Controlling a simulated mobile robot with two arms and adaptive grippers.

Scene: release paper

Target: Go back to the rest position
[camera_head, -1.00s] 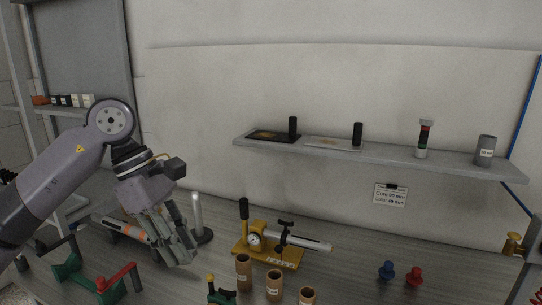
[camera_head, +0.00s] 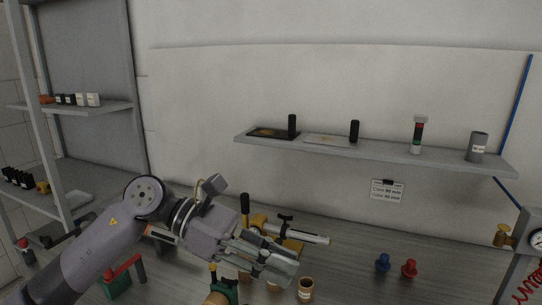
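My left arm comes in from the lower left, and its gripper (camera_head: 272,264) points to the right over the bench. The gripper is in front of the yellow device (camera_head: 290,243) with the silver cylinder and covers much of it. It also covers most of the brown tubes, but one tube (camera_head: 306,288) shows beside the fingertips. The fingers lie close together in this view, and I cannot tell whether they are open or shut. I see nothing clearly held in them. My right gripper is not in view.
A green tool (camera_head: 226,291) stands just below my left gripper. A red-handled green stand (camera_head: 118,283) is near my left forearm. A blue knob (camera_head: 383,262) and a red knob (camera_head: 409,268) stand on the right. A wall shelf (camera_head: 375,153) runs above. The bench between gripper and knobs looks clear.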

